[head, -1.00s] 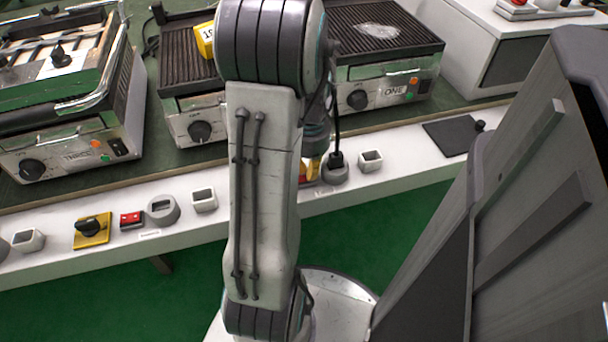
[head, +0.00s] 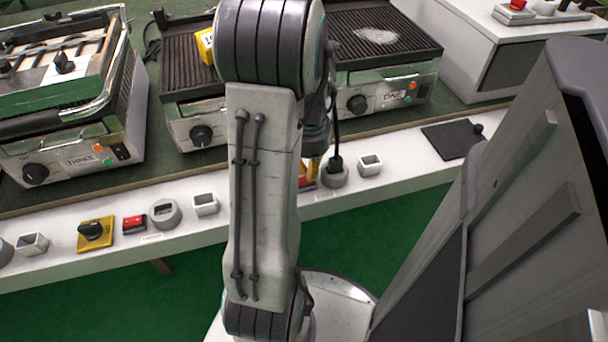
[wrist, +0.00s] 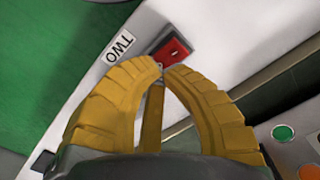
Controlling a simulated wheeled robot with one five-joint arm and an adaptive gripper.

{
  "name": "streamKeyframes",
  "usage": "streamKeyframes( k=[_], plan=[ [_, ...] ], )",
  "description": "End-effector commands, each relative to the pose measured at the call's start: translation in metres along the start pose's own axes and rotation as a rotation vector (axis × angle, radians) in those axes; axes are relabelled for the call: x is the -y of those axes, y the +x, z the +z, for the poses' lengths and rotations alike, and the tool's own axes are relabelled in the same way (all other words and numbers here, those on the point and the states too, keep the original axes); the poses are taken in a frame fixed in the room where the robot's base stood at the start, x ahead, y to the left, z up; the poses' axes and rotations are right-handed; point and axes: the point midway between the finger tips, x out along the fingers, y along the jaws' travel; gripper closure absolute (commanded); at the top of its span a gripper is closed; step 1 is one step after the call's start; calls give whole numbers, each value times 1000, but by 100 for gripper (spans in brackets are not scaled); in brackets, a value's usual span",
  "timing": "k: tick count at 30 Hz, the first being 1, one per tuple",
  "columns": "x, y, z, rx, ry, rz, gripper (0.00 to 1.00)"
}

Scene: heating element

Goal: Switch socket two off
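The "TWO" label (wrist: 118,45) lies on the white ledge in the wrist view. Beside it is a red rocker switch (wrist: 172,52) with a small white mark, in a dark frame. My gripper (wrist: 162,69) has yellow ribbed fingers, with the tips brought together at the switch's near edge. It holds nothing. I cannot tell whether the tips touch the switch. In the head view, my arm hides most of this spot. Only a bit of the red switch (head: 305,183) and a yellow finger of my gripper (head: 314,170) show beside the arm.
A grey round socket with a black plug (head: 335,172) and a white square holder (head: 370,165) stand just right of the gripper. Grills (head: 384,98) stand behind the ledge. Another red switch (head: 133,223) and a yellow rotary switch (head: 95,233) are at left.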

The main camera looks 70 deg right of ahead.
Motion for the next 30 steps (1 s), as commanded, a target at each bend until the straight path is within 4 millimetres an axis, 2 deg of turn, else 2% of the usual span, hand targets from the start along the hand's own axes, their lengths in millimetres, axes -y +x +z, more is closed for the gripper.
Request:
streamKeyframes(
  k=[1, 18, 30],
  plan=[
    [0, -8, 0, -1, 0, 0, 100],
    [0, -47, 0, 0, 0, 0, 100],
    [0, -50, 0, 0, 0, 0, 100]
  ],
)
